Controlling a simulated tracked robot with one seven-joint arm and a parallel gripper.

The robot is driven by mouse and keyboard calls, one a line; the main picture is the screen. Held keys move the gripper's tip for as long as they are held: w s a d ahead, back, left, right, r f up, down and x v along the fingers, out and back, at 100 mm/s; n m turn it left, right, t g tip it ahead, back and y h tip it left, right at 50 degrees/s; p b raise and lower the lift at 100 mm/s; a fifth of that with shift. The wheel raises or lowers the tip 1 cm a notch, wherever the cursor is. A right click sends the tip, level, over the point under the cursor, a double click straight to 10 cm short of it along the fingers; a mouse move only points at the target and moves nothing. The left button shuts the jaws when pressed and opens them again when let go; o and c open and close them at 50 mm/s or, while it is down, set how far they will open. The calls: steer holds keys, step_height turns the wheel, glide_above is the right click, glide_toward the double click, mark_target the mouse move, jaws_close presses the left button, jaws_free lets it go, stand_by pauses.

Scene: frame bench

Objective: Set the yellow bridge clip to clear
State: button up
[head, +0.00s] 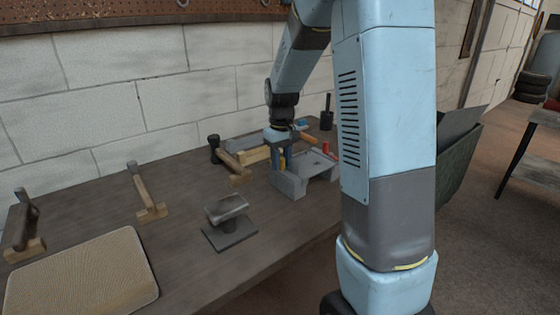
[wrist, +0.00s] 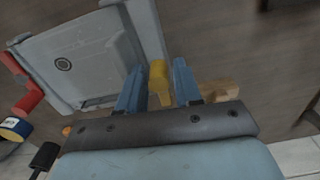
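The yellow bridge clip (wrist: 159,80) stands between my fingertips in the wrist view, beside the edge of a grey bridge-shaped fixture (wrist: 88,62). In the head view a small yellow part of the clip (head: 282,163) shows at the left edge of the grey fixture (head: 291,186). My gripper (wrist: 160,84) has its two blue fingers apart, one on each side of the clip, with narrow gaps visible. In the head view my gripper (head: 277,158) points down at the fixture's left side. The clip's lower part and any marking for clear are hidden.
A red part (head: 325,148) stands at the fixture's far right. A tan pad (head: 85,278) lies at the front left. A black upright holder (head: 327,115) stands behind.

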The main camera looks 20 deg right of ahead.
mark_target(282, 158)
step_height(282, 158, up, 7)
steer(key=shift+f, duration=0.15)
steer(key=shift+r, duration=0.6)
steer(key=shift+r, duration=0.1)
steer(key=s+a+r+m+t, duration=0.1)
steer(key=s+r, duration=0.3)
steer(key=s, duration=0.9)
steer(key=s+a+r+m+t, duration=0.1)
steer(key=s+r+t, duration=0.3)
steer(key=s, duration=1)
steer(key=shift+a+m+t, duration=0.3)
steer(key=shift+a+m, duration=0.1)
steer(key=shift+a, duration=0.2)
